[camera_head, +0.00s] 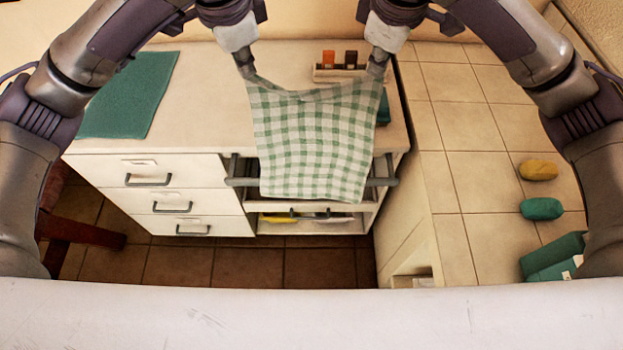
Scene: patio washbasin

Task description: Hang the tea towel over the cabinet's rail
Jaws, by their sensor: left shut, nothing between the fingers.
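The green-and-white checked tea towel (312,140) is stretched between my two grippers, its top edge sagging slightly. Its lower part hangs across the middle of the cabinet's grey rail (383,182) and hides it; I cannot tell whether cloth and rail touch. The rail's ends show on both sides, along the front of the white cabinet (222,168). My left gripper (247,73) is shut at the towel's upper left corner, with no cloth clearly between its fingers. My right gripper (377,70) is shut on the upper right corner.
A teal mat (130,95) lies on the worktop at left. A yellow sponge (538,169), a teal sponge (541,208) and a teal box (553,257) are on the tiled counter at right. Drawers with handles are below left.

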